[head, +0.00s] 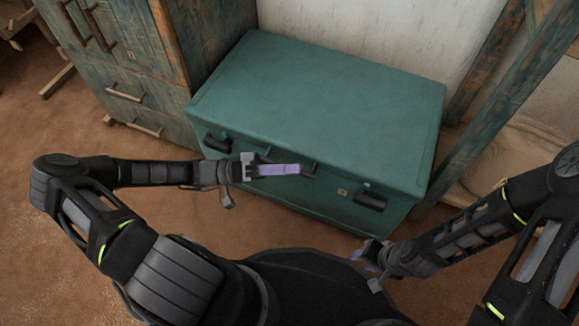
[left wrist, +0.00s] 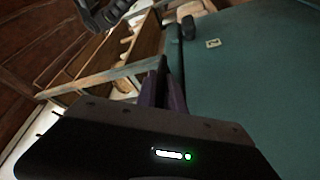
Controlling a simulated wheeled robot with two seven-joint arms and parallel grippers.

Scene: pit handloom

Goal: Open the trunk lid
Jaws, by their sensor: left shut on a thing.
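The green trunk (head: 250,180) stands on the floor, and its broad flat lid (head: 320,100) looks closed. Black fittings (head: 370,201) sit at both ends of its front, with a small pale plate (head: 343,192) near the right one. My left gripper (head: 303,170) is at the middle of the trunk's front, shut on a small dark handle (head: 312,164) below the lid's top edge. The fingers hide most of that grip. In the left wrist view the fingers (left wrist: 162,70) are close together beside the green front. My right gripper (head: 375,257) is low, before the trunk's right end; its jaws are unclear.
A worn blue-green cabinet (head: 125,70) with handles stands close at the trunk's left. A white wall (head: 380,30) is behind it, and a wooden post (head: 485,60) is at its right. Brown floor (head: 60,220) is open to the left.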

